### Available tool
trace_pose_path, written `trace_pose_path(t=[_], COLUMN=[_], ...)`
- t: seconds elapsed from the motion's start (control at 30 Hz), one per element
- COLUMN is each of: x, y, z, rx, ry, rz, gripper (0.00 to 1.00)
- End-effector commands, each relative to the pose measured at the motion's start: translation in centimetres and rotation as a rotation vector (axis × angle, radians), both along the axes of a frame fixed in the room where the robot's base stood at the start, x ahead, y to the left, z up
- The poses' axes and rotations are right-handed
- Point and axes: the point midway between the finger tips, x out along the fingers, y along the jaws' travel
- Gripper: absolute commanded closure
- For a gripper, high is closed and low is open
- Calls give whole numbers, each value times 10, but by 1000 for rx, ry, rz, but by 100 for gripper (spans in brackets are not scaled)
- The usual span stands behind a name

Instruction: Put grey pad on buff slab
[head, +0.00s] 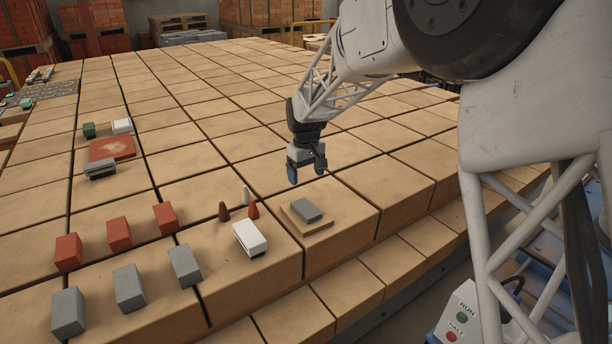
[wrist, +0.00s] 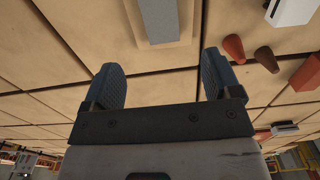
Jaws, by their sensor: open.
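The grey pad (head: 306,209) lies flat on top of the buff slab (head: 318,226), a thin tan square on the near right of the brick floor. The pad sits about the middle of the slab, with slab showing around it. My gripper (head: 307,176) is above and behind the pad, apart from it, with nothing between its fingers. In the wrist view my gripper (wrist: 163,76) has its two fingers spread wide. The pad (wrist: 160,18) is beyond the fingertips at the top edge, partly cut off, with the slab (wrist: 187,25) under it.
Rows of red blocks (head: 118,234) and grey blocks (head: 129,288) stand farther left. A red slab (head: 112,149) lies at the left.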

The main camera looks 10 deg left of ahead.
Motion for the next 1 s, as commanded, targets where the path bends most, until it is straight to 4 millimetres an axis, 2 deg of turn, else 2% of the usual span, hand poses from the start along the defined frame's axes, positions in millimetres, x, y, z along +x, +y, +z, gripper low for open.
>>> trace_pose_path(t=[0.73, 0.87, 1.0], x=[-1, -6, -17], y=[-2, -12, -33], z=[1, 8, 23], rx=[1, 2, 6], ry=[-1, -5, -15], rz=[-3, -17, -50], gripper=[17, 17, 17])
